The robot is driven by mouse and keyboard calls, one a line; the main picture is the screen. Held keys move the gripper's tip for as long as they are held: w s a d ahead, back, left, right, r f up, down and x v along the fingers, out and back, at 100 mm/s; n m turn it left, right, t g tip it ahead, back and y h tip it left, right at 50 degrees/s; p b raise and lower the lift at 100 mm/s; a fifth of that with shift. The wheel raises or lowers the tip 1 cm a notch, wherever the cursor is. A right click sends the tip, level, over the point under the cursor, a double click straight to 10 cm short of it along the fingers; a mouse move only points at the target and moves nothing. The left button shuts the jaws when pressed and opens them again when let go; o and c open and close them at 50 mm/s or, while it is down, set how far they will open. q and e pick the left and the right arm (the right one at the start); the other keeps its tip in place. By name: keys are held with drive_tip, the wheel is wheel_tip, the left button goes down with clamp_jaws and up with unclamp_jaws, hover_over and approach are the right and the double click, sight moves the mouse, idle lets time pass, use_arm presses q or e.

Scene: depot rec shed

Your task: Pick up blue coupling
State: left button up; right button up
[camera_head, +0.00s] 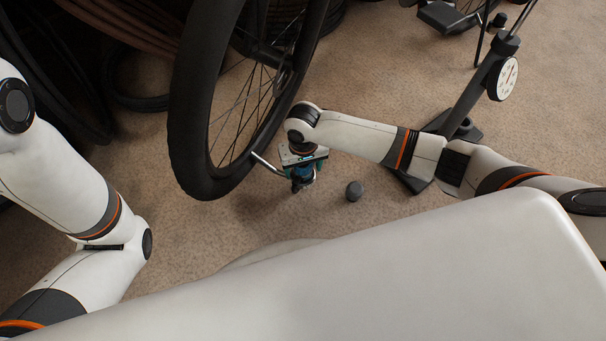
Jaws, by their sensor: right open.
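My right gripper (303,166) points down near the floor in the middle of the head view, just right of the bicycle wheel's lower edge. Its jaws are open. A small blue piece, which looks like the blue coupling (304,173), shows between and below the fingers, with a dark part at its lower end. The gripper hides much of it, and I cannot tell whether the fingers touch it. My left arm comes in at the left, and its gripper is out of view.
A bicycle wheel (190,118) stands close left of my right gripper. A small dark grey knob (354,190) lies on the carpet (200,238) to the right. A floor pump with a white dial (507,78) stands at the upper right. Dark tyres (45,75) crowd the upper left.

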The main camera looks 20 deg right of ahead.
drive_tip(key=c, duration=1.1)
drive_tip(key=shift+r, duration=0.15)
